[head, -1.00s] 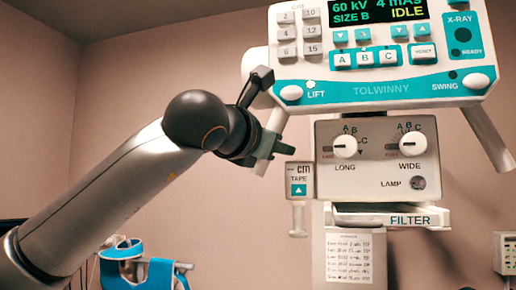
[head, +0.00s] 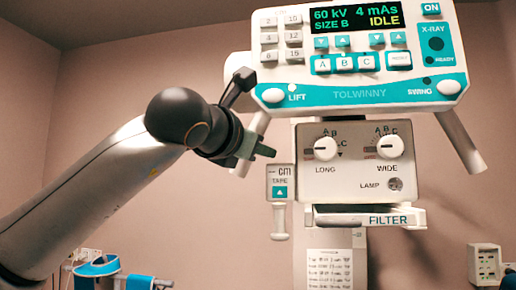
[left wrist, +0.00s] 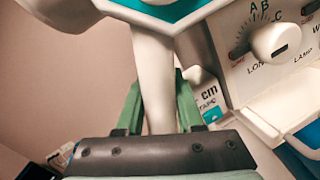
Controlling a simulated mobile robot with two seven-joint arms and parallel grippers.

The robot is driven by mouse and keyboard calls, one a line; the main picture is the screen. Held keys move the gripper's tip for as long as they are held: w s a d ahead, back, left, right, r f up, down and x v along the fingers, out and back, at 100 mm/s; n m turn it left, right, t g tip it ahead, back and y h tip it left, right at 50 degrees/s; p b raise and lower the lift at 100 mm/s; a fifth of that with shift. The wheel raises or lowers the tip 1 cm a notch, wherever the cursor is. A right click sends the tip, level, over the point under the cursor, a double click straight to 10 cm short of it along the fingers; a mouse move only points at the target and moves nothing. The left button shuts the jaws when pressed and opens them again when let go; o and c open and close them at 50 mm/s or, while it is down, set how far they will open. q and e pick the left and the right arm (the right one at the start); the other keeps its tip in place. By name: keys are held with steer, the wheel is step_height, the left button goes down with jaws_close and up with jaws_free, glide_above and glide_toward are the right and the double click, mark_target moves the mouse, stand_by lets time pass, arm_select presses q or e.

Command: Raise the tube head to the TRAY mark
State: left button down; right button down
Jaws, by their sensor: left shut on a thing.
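The tube head's control panel (head: 362,60) fills the upper right of the head view, with its collimator box (head: 352,160) below. A pale handle slants down from the panel's left end. My left gripper (head: 258,148) is at this handle. In the left wrist view, the green fingers (left wrist: 158,105) stand on either side of the white handle (left wrist: 155,70) and are shut on it. The small TAPE unit (head: 280,185) hangs left of the collimator; its cm reading shows only dashes. No TRAY mark is visible. My right gripper is out of view.
The FILTER slide (head: 370,218) sits under the collimator, with a printed chart (head: 337,270) below it. A wall box (head: 485,264) is at the lower right. Blue items (head: 97,267) are at the lower left. The wall around the head looks clear.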

arm_select(q)
steer(key=c, duration=0.6)
jaws_free()
steer(key=shift+o, duration=0.2)
steer(key=b+v, duration=0.5)
steer(key=v, duration=0.7)
steer(key=shift+s+a, duration=0.15)
steer(key=shift+s, duration=0.1)
